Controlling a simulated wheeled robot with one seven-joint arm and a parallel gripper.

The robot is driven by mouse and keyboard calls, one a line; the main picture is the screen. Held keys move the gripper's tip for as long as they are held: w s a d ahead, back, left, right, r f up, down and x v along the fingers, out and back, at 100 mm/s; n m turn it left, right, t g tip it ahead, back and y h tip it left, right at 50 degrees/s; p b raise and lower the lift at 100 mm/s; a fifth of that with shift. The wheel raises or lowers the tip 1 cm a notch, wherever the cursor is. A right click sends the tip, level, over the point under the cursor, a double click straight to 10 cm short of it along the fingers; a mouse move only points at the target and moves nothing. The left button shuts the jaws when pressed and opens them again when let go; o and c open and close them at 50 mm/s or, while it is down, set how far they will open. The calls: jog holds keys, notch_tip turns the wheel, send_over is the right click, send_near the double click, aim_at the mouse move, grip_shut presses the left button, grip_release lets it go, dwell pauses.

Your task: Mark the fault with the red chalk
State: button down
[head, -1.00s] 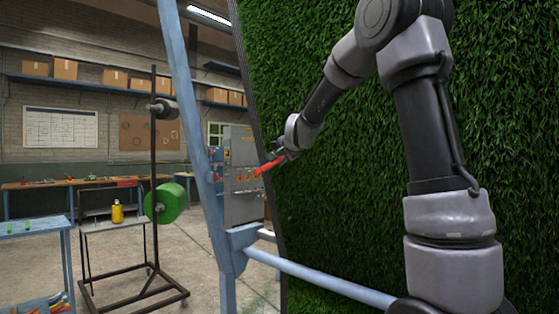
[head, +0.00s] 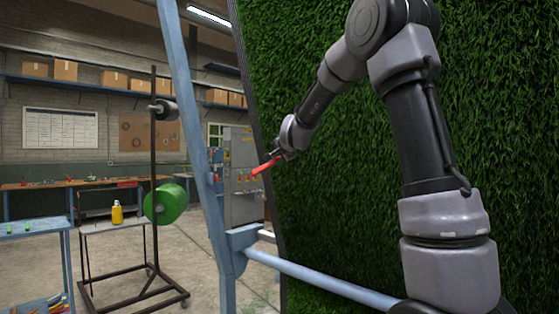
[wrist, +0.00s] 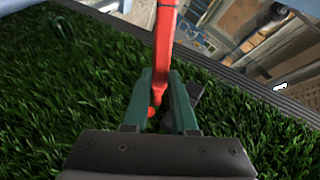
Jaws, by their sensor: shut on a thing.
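The red chalk (head: 265,167) is a long red stick. My gripper (head: 281,154) is shut on it, and the chalk points left and slightly down past the left edge of the turf in the head view. In the wrist view the chalk (wrist: 164,50) stands between the two green fingers of my gripper (wrist: 160,95) and runs out of the top of the picture. The upright green turf (head: 330,190) fills the right of the head view. In the wrist view a thin dark looped shape (wrist: 62,27) lies on the turf at the upper left; I cannot tell if it is the fault.
A blue frame post (head: 190,100) and a low blue bar (head: 320,285) border the turf. A grey cabinet (head: 240,205) stands behind the chalk. A stand with a green roll (head: 170,203) and a small table with a yellow bottle (head: 117,214) are at the left.

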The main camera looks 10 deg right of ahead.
jog(key=shift+w+a, duration=0.1)
jog(key=shift+w, duration=0.05)
jog(key=shift+w+a, duration=0.5)
jog(key=shift+w, duration=0.25)
jog(key=shift+w+a+r, duration=0.1)
jog(key=shift+w+a, duration=0.4)
jog(key=shift+w, duration=0.35)
jog(key=shift+w+a, duration=0.65)
jog(key=shift+w, duration=0.1)
jog(key=shift+s+a+f, duration=0.4)
jog(key=shift+s+a, duration=0.35)
jog(key=shift+a, duration=0.3)
jog(key=shift+s+a+f, duration=0.35)
jog(key=shift+s+a, duration=0.45)
jog(key=shift+a, duration=0.25)
jog(key=shift+s+a+f, duration=0.4)
jog(key=shift+s+a, duration=0.35)
jog(key=shift+a, duration=0.3)
